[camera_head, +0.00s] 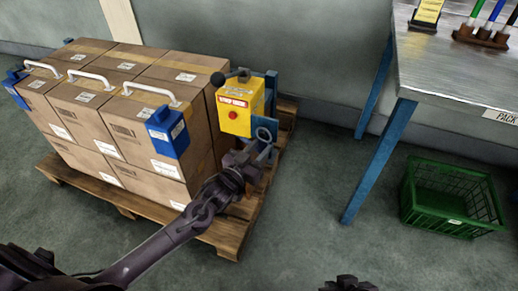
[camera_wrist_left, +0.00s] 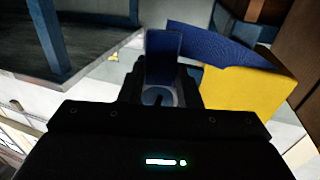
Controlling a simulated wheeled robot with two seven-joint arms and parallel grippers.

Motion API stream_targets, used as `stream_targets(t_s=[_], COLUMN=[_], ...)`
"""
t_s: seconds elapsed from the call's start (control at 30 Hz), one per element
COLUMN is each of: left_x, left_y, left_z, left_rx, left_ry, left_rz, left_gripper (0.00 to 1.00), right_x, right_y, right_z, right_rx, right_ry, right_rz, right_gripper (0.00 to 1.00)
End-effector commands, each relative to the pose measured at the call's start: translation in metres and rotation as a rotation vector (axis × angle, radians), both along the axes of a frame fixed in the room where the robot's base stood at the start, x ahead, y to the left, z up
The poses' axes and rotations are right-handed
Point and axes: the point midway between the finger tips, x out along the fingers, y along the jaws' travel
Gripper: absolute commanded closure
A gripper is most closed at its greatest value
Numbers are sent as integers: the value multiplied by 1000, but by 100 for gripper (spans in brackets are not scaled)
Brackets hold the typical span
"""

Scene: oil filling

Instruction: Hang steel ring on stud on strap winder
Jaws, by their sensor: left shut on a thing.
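The strap winder (camera_head: 237,107) is a yellow box with a red button, a black-knobbed lever on top and blue parts beside it. It stands at the right end of the boxes. My left gripper (camera_head: 262,152) is shut on the grey steel ring (camera_head: 264,134), just below and to the right of the yellow box. In the left wrist view, the ring (camera_wrist_left: 157,97) shows between the jaws, with the yellow box (camera_wrist_left: 245,92) close on the right. I cannot make out the stud clearly. My right gripper (camera_head: 347,284) shows only partly at the bottom edge.
Cardboard boxes (camera_head: 108,130) with white handles and blue corner pieces stand on a wooden pallet (camera_head: 225,240). A workbench (camera_head: 450,70) with blue legs is on the right, with a green crate (camera_head: 450,227) on the floor beneath. The floor between pallet and bench is clear.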

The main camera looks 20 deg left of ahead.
Motion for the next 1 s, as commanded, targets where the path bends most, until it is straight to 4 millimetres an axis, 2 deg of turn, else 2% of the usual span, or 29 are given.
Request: stream_targets(t_s=[0.17,0.2,0.37,0.67,0.77,1.0], left_x=[0,0,0,-3,-12,-50], left_y=[0,0,0,1,3,14], left_z=[0,0,0,-1,-1,-1], left_rx=[0,0,0,1,1,1], left_ry=[-1,-1,-1,2,3,4], left_rz=[0,0,0,0,0,0], left_gripper=[90,64,44,44,44,44], right_x=[0,0,1,1,0,-5], right_y=[0,0,-1,0,-1,-13], right_z=[0,0,0,1,3,3], right_rx=[-1,-1,0,1,-2,-36], right_ry=[0,0,0,1,10,66], right_rz=[0,0,-1,-4,-6,-24], right_gripper=[100,100,100,100,100,100])
